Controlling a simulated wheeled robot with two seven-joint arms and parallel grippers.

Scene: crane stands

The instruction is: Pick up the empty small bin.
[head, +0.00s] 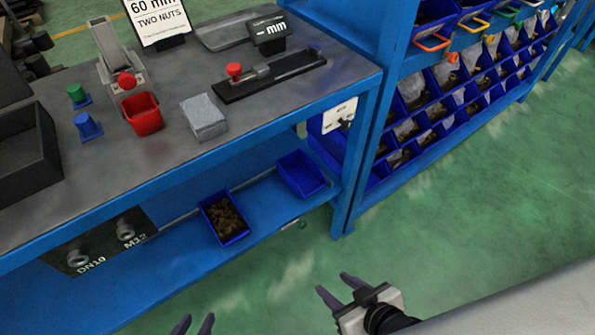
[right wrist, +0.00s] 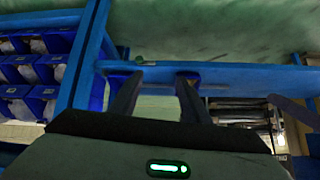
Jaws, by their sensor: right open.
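An empty small blue bin (head: 302,174) sits on the bench's lower shelf (head: 274,214), towards its right end. A similar blue bin (head: 225,218) with brown pieces in it stands to its left. My right gripper (head: 338,289) is open and empty, in front of the shelf and apart from the empty bin. Its two fingers also show in the right wrist view (right wrist: 157,88), pointing towards a blue rail, with nothing between them. My left gripper (head: 196,323) shows only its fingertips at the bottom edge of the head view; they are apart with nothing between them.
The grey bench top (head: 225,150) overhangs the shelf and carries a red container (head: 142,113), a grey block (head: 204,116) and a black fixture (head: 270,76). A blue post (head: 354,165) stands right of the empty bin. Green floor (head: 450,220) is clear at the right.

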